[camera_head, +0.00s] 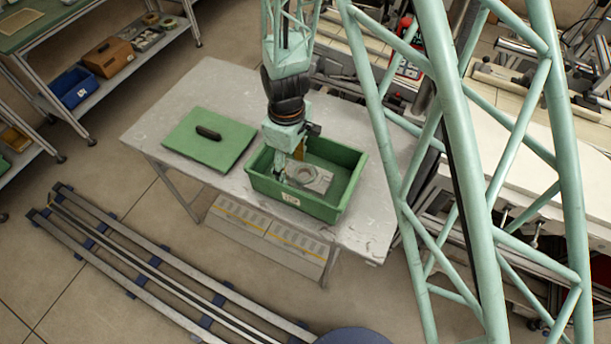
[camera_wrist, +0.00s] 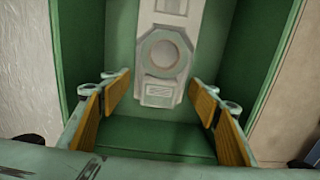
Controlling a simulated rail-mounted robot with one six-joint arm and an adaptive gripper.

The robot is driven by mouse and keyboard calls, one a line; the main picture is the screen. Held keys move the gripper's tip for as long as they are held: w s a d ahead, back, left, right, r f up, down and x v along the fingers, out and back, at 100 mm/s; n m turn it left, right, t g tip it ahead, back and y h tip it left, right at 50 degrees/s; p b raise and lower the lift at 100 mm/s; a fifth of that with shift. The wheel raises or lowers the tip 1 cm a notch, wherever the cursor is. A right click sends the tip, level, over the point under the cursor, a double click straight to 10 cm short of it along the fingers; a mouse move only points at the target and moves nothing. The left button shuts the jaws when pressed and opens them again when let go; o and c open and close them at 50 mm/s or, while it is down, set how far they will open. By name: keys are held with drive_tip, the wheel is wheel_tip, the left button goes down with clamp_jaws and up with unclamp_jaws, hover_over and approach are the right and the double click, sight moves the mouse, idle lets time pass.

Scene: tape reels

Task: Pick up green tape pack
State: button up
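A pale grey-green tape pack (camera_wrist: 160,92) with a round ring and a small printed label lies on the floor of the green crate. It also shows in the head view (camera_head: 318,181), partly hidden by my gripper. My gripper (camera_wrist: 160,84) is inside the crate, with its orange-padded fingers spread apart. The pack's near, labelled end shows between and beyond the fingertips, with gaps on both sides. I see no contact. In the head view my gripper (camera_head: 287,168) points down into the left part of the crate.
The green crate (camera_head: 344,160) stands on a grey table (camera_head: 225,92), and its walls rise on both sides of my gripper. A flat green lid (camera_head: 184,139) with a black handle lies left of the crate. A shelf with a blue bin (camera_head: 74,88) stands at the upper left.

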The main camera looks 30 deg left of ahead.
drive_tip(key=c, duration=0.9)
drive_tip(key=shift+r, duration=0.15)
drive_tip(key=shift+r, duration=4.85)
